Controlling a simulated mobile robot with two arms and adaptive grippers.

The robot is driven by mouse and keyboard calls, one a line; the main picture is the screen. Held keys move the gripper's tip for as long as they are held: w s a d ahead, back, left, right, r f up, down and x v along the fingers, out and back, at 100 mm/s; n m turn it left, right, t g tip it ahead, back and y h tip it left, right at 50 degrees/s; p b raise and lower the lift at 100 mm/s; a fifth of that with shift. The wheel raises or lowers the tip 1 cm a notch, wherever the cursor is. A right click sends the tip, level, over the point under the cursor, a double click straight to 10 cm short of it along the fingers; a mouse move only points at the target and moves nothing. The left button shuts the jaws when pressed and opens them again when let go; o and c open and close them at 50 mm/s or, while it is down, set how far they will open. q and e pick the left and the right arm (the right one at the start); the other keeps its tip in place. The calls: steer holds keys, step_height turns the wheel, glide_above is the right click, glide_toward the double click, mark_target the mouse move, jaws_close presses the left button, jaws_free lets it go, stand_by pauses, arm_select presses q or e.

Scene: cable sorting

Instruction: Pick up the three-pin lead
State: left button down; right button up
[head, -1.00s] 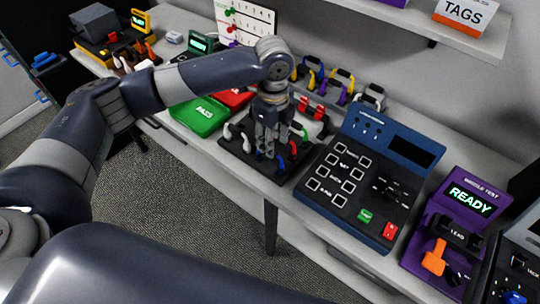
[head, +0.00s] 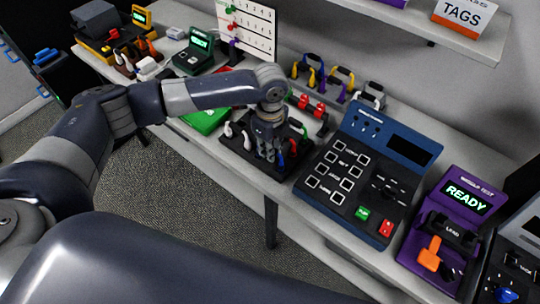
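My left gripper (head: 268,157) points down over a black tray (head: 236,165) on the bench. Its fingers are among the leads there, and the gap between them is too small and dark to read. Several leads show around the fingers: a white one (head: 245,139) to the left, and a red one (head: 293,147) and a blue one (head: 281,161) to the right. I cannot tell which lead is the three-pin one; the gripper hides part of the tray. My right gripper is not in view.
A blue and black test panel (head: 365,175) stands close to the right of the tray. Beyond it is a purple READY tester (head: 452,221). A rack with coloured cable loops (head: 323,75) is behind. A green pad (head: 205,118) lies to the left, partly under my arm.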

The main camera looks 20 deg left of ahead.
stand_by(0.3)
arm_select(q)
steer(key=shift+w+r+b, duration=0.1)
steer(key=shift+r+b, duration=0.2)
steer(key=shift+r, duration=0.2)
step_height(320, 180, up, 2)
steer(key=shift+r+b, duration=0.2)
steer(key=shift+b, duration=0.45)
steer(key=s+d+r, duration=0.2)
steer(key=s, duration=0.5)
steer(key=s+d+r, duration=0.2)
steer(key=s, duration=0.6)
steer(key=shift+s+r, duration=0.3)
steer(key=shift+d, duration=0.1)
